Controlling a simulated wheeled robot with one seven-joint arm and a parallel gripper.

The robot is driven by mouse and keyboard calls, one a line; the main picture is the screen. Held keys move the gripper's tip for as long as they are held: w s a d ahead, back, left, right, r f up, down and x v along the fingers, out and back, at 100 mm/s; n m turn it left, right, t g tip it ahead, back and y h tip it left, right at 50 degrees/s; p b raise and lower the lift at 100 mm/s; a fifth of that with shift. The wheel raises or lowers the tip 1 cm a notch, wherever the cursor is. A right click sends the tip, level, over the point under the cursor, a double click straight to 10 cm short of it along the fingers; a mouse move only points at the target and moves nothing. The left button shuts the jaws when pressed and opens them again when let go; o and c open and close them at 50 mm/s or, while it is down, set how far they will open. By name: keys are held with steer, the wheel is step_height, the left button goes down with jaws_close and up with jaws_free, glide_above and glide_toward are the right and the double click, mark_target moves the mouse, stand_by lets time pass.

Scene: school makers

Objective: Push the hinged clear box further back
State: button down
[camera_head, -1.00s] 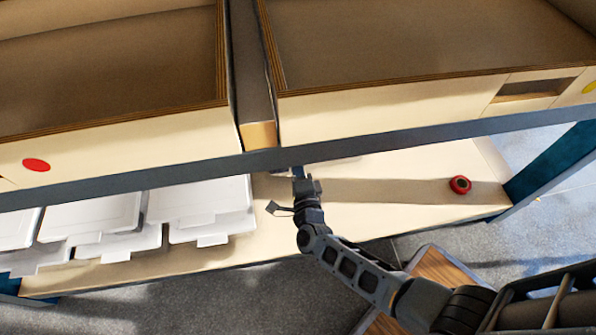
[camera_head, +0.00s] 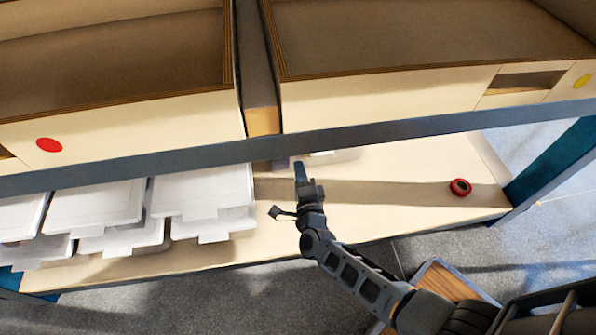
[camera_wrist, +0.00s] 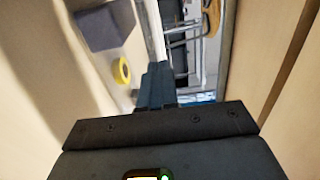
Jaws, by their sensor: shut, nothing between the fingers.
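A pale, see-through box (camera_head: 335,157) shows as a low strip on the lower shelf, just right of my gripper's tip. It may be the hinged clear box; the upper shelf's front beam hides most of it, and I cannot see its hinge. My gripper (camera_head: 300,170) is shut and empty, reaching in under that beam, left of the strip with a small gap in the picture. In the wrist view my shut fingers (camera_wrist: 157,85) point deeper along the shelf. I cannot make out the clear box there.
Several white lidded bins (camera_head: 205,190) are stacked left of my gripper. A red tape roll (camera_head: 460,187) lies to the right on the lower shelf (camera_head: 400,220), with clear board between. The grey beam (camera_head: 400,130) runs overhead. The wrist view shows a yellow tape roll (camera_wrist: 122,71) and dark box (camera_wrist: 103,27).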

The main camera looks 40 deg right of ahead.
steer(key=p+v, duration=0.2)
steer(key=v, duration=0.8)
steer(key=shift+s+a+p, duration=0.15)
steer(key=shift+s+p, duration=0.1)
steer(key=shift+p, duration=0.1)
steer(key=s+a+r+n+t+y, duration=0.1)
steer(key=s+a+r+n+y, duration=0.3)
steer(key=s+r+n, duration=0.6)
steer(key=s+a+r+n+y, duration=0.35)
steer(key=s+r+n, duration=0.5)
steer(key=s, duration=0.35)
steer(key=s+r+n+y+p, duration=0.1)
steer(key=s+r+n+p, duration=0.1)
steer(key=r+p, duration=1.3)
steer(key=s+r+n+g+y+p, duration=0.1)
steer(key=r+n+p, duration=0.3)
steer(key=r+p, duration=1.1)
step_height(320, 180, up, 12)
steer(key=shift+s+f, duration=0.2)
steer(key=shift+s, duration=0.4)
